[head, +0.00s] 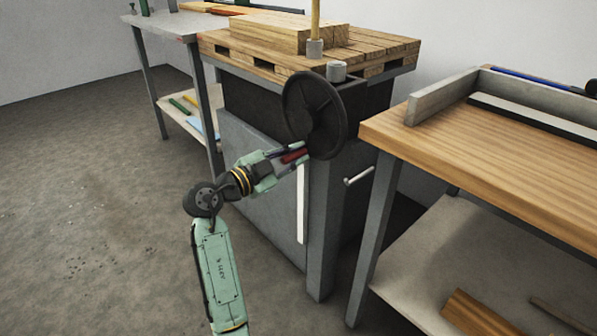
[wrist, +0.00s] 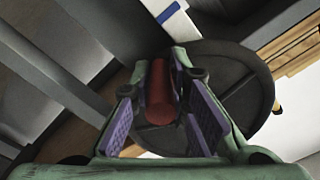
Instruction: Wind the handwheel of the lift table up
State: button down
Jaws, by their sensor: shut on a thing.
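The handwheel (head: 300,95) is a dark disc on the front of the lift table (head: 238,150), a grey cabinet. In the wrist view the handwheel (wrist: 250,85) shows as a dark round plate beyond the fingers. Its red handle (head: 294,155) sticks out toward my arm at the wheel's lower left. My gripper (head: 290,157) is shut on this handle. In the wrist view the red handle (wrist: 160,92) lies between the purple finger pads of my gripper (wrist: 160,115). The far end of the handle meets the wheel.
A wooden pallet (head: 380,52) with planks (head: 262,33) lies on top of the lift table. A wooden workbench (head: 480,150) stands close at the right, and a grey bench (head: 150,24) at the back left. The floor (head: 90,200) at left is clear.

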jog(key=shift+w+a+r+b, duration=0.1)
jog(key=shift+w+a+b, duration=0.15)
jog(key=shift+a+b, duration=0.1)
jog(key=c, duration=1.5)
grip_release()
jog(key=shift+c, duration=0.2)
jog(key=shift+s+d+m, duration=0.1)
jog(key=shift+m, duration=0.2)
jog(key=v, duration=1.2)
